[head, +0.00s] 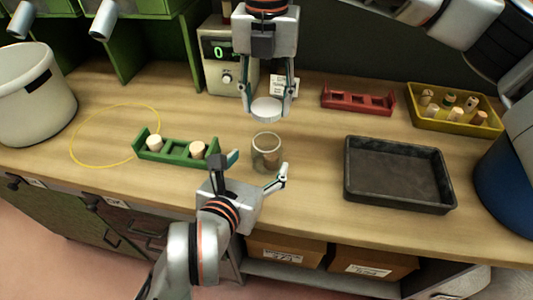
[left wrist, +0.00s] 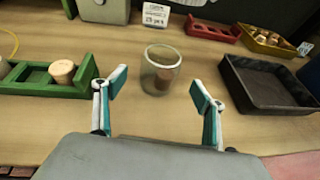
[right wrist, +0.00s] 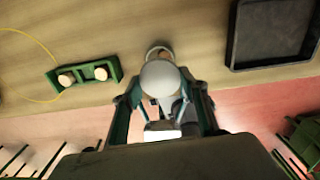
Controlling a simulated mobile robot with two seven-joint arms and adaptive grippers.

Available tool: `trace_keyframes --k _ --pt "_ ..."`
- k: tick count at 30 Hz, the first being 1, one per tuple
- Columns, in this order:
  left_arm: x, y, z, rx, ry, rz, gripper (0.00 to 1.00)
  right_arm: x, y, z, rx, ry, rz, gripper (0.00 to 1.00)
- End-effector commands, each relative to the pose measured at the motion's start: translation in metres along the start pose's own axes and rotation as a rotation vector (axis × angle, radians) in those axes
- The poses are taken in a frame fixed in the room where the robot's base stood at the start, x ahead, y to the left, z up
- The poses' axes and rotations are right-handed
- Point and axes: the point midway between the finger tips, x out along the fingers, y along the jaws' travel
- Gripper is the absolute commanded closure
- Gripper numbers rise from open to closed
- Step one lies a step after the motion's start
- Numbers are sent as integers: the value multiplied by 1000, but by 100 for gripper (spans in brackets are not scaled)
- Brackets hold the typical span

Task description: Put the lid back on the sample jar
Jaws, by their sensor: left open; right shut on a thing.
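The glass sample jar (head: 266,158) stands upright and open on the wooden bench. In the left wrist view, the jar (left wrist: 160,58) has a brown cork-like piece inside. My right gripper (head: 267,106) is shut on the pale round lid (head: 266,108) and holds it above the bench, just behind and above the jar in the head view. In the right wrist view the lid (right wrist: 160,76) covers most of the jar (right wrist: 158,51). My left gripper (head: 258,167) is open and empty on the near side of the jar, fingers apart; in its wrist view (left wrist: 158,86) the jar appears beyond the fingertips.
A green rack (head: 177,158) with two corks is left of the jar. A black tray (head: 398,204) lies to the right. A red rack (head: 357,101), a yellow bin (head: 455,125) of corks and a scale (head: 222,78) stand behind. A white bucket (head: 30,95) is far left.

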Motion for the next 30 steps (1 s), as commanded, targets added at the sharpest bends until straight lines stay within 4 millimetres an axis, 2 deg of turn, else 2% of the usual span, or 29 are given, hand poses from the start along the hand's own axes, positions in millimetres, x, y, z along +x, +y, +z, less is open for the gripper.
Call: trace_keyframes --k 6,13,18,28,30 --pt "40 0 0 -1 1 1 30 0 0 0 0 0 0 65" --pt "71 0 0 0 1 1 30 0 0 0 -1 0 0 65" --pt "81 0 0 -1 0 -1 30 0 0 0 -1 0 0 65" --pt "83 0 0 -1 1 0 30 0 0 0 -1 0 0 65" --pt "82 0 0 -1 1 0 48 0 0 0 -1 0 0 65"
